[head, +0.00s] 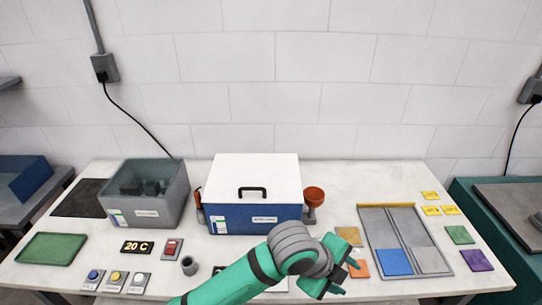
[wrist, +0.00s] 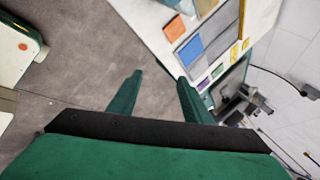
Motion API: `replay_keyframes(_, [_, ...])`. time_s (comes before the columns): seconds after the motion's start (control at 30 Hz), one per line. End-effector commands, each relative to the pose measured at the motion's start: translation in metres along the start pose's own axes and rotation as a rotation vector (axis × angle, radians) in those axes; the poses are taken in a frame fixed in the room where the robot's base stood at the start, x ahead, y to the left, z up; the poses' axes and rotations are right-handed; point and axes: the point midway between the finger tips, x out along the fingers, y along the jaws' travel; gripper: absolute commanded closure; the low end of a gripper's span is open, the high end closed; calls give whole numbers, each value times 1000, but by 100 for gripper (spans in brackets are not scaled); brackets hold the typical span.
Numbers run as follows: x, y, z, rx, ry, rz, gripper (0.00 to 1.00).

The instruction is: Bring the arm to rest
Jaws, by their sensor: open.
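My gripper (head: 340,277) is at the front of the white table, at the end of my green arm, in the head view. In the wrist view its two green fingers (wrist: 158,95) are spread apart with nothing between them. The floor shows past the fingertips. The gripper appears to be above or just off the table's front edge, close to an orange square (head: 358,269); the exact height cannot be told.
A blue box with a white lid (head: 252,218) stands mid-table, a grey bin (head: 170,215) left of it. A grey divided tray (head: 380,225) holding a blue square (head: 395,262) lies right of the gripper. Buttons (head: 115,278) line the front left. The table's front right strip is clear.

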Motion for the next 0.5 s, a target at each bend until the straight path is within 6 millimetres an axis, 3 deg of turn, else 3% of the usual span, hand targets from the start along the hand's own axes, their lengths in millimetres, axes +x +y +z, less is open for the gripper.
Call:
replay_keyframes(0.03, [4,-17,-14,-32,40,-69,55])
replay_keyframes(0.2, [3,-70,-44,-162,152,-294,55])
replay_keyframes(0.5, [-18,-133,-65,-446,341,-636,55])
